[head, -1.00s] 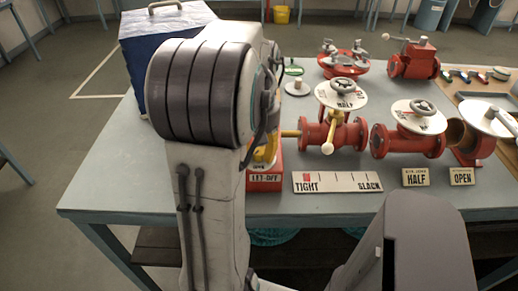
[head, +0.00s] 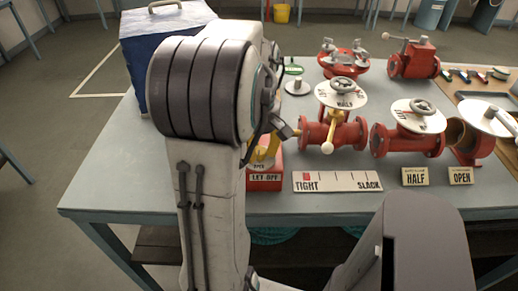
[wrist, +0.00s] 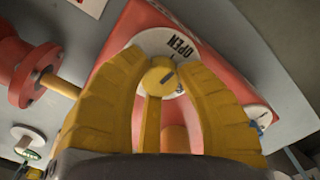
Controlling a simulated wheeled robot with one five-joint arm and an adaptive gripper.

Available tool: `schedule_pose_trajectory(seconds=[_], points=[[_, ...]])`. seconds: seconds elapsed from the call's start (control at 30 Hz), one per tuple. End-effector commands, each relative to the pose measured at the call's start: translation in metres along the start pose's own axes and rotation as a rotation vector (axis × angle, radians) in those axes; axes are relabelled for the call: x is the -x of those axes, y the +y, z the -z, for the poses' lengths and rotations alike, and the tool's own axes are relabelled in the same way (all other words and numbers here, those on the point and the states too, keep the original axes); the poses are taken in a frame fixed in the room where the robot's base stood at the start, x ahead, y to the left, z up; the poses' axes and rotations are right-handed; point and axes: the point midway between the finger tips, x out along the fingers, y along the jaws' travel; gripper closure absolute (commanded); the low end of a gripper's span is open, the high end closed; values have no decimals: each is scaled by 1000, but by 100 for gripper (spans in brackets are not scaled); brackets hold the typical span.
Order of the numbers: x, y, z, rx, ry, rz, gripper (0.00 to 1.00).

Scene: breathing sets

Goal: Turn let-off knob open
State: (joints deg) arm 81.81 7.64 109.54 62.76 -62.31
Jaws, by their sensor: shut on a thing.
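The let-off box is a red block (head: 265,178) with a white LET OFF label, at the near edge of the table, partly behind my arm in the head view. A yellow knob (wrist: 158,80) with a short dark mark stands in front of the disc. My gripper (wrist: 165,68) has its yellow fingers on both sides of the knob and is shut on it. In the head view my gripper (head: 267,150) is mostly hidden by my arm. The knob is hidden there.
A TIGHT–SLACK plate (head: 338,182) lies right of the box, with a red mark at TIGHT. A red valve (head: 345,133) stands close behind it, its pipe toward my gripper. HALF (head: 415,177) and OPEN (head: 461,176) signs stand further right. A blue case (head: 150,50) is at the back left.

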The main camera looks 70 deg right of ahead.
Motion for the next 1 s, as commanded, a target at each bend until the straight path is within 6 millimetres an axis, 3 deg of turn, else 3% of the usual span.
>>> schedule_pose_trajectory(seconds=[0.43, 0.47, 0.5, 0.73, 1.0], points=[[-3, -2, -2, 8, -6, 12, 99], [-3, -2, -2, 8, -6, 12, 66], [-3, -2, -2, 8, -6, 12, 62], [-1, -1, -1, 8, -3, 5, 41], [0, 0, 0, 8, -1, 2, 41]])
